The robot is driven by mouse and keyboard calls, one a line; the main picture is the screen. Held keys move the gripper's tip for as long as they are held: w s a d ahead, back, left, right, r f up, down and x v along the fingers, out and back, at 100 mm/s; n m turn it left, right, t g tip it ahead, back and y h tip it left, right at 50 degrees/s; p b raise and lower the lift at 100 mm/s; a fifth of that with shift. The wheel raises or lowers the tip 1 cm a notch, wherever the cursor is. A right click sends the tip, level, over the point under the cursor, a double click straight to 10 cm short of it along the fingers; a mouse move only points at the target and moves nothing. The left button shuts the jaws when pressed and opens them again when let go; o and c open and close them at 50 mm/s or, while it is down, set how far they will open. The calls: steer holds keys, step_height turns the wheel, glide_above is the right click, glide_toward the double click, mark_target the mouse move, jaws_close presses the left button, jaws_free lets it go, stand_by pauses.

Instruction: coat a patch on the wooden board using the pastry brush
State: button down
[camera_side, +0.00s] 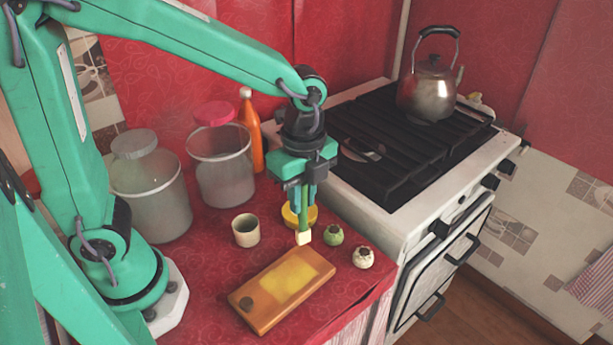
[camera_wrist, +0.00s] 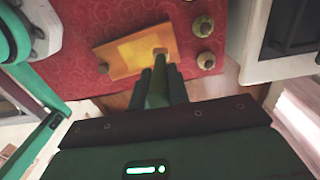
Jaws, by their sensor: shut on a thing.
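The wooden board (camera_side: 262,318) lies flat on the red counter, with a yellow patch (camera_side: 285,282) on its top and a dark round spot near its left end. The pastry brush (camera_side: 304,220) has a green handle and a cream head. My gripper (camera_side: 302,195) is shut on its handle and holds it upright, head down, by the board's far edge. In the wrist view, the brush head (camera_wrist: 160,52) overlaps the right part of the board (camera_wrist: 118,70); I cannot tell whether they touch. A shallow yellow dish (camera_side: 291,217) stands behind the brush, partly hidden.
A small cream cup (camera_side: 246,230) stands left of the brush. Green (camera_side: 333,235) and cream (camera_side: 363,257) small round pots stand right. Two clear canisters (camera_side: 152,200) and an orange bottle (camera_side: 250,130) stand behind. A stove (camera_side: 400,225) with a kettle (camera_side: 430,90) borders the counter.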

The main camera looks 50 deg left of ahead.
steer(key=shift+r, duration=1.2)
steer(key=s+d, duration=0.3)
steer(key=s, duration=0.7)
steer(key=shift+s+d, duration=0.15)
steer(key=shift+s, duration=0.05)
steer(key=shift+f, duration=0.15)
